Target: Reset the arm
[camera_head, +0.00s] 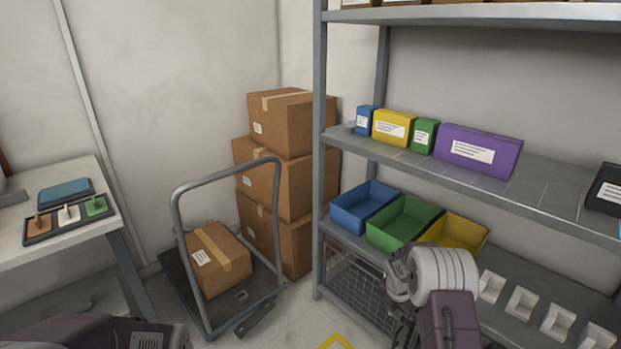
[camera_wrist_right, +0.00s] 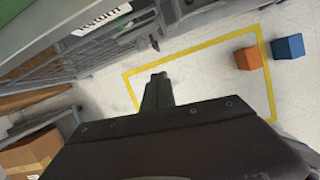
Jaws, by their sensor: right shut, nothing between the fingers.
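My right arm (camera_head: 448,305) shows at the lower right of the head view, in front of the lower shelf and its bins. My right gripper (camera_wrist_right: 158,80) shows in the right wrist view with its fingers together and nothing between them. It points out over the floor by a yellow taped outline. Part of my left arm (camera_head: 100,332) shows at the bottom left of the head view; its gripper is out of the frame.
A grey shelf rack (camera_head: 320,150) holds coloured boxes above and blue (camera_head: 365,207), green (camera_head: 403,222) and yellow (camera_head: 462,233) bins below. A trolley (camera_head: 180,290) carries a carton. An orange cube (camera_wrist_right: 249,58) and a blue cube (camera_wrist_right: 288,46) are on the floor.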

